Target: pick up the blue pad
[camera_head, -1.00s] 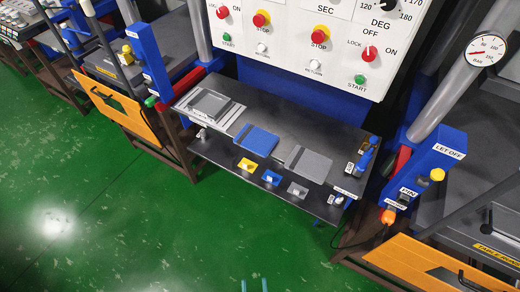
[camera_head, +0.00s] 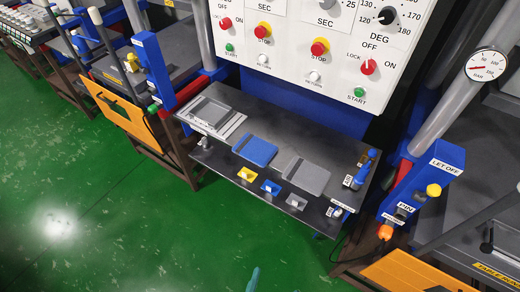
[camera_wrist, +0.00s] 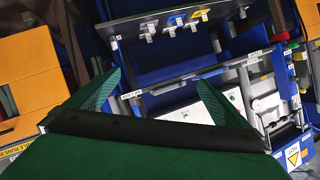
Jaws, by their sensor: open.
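The blue pad (camera_head: 257,151) lies flat on the dark shelf (camera_head: 290,135) under the white control panel, between two grey pads. The right grey pad (camera_head: 306,174) lies beside it and the left grey one (camera_head: 211,111) sits on a light plate. A teal fingertip of my gripper (camera_head: 253,280) just shows at the bottom edge of the head view, well short of the shelf. In the wrist view my gripper (camera_wrist: 158,98) has its two teal fingers spread wide with nothing held between them. I cannot make out the blue pad in that view.
Yellow (camera_head: 246,173), blue (camera_head: 270,187) and grey tabs line the shelf's front edge. Small blue-topped fittings (camera_head: 364,168) stand at its right end. Blue posts flank the shelf, with an orange panel (camera_head: 412,272) at right. The green floor (camera_head: 130,220) before it is open.

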